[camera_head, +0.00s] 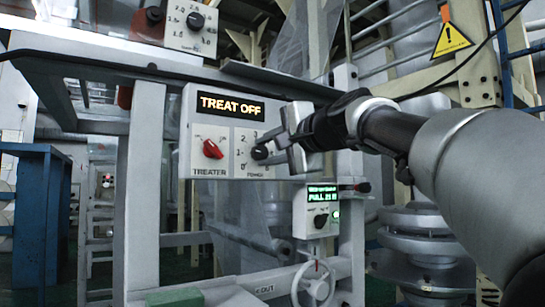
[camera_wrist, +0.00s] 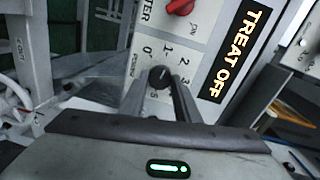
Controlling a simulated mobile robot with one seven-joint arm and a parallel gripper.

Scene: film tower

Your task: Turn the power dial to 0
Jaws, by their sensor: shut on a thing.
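The power dial (camera_head: 260,152) is a black round knob on the right half of a white control box. Numbers 0, 1 and 2 show beside it in the head view, and 0 to 3 show in the wrist view, where the dial (camera_wrist: 160,76) is at the centre. My gripper (camera_head: 272,151) reaches in from the right, with its fingers (camera_wrist: 160,88) closed on either side of the dial. Which number the dial points at is hard to make out. The display (camera_head: 230,106) above reads TREAT OFF.
A red treater knob (camera_head: 212,149) sits left of the dial on the same box, close to my fingers. A smaller box (camera_head: 318,212) with a green display hangs below right. Another dial box (camera_head: 190,24) stands above. A grey handwheel (camera_head: 314,286) is lower down.

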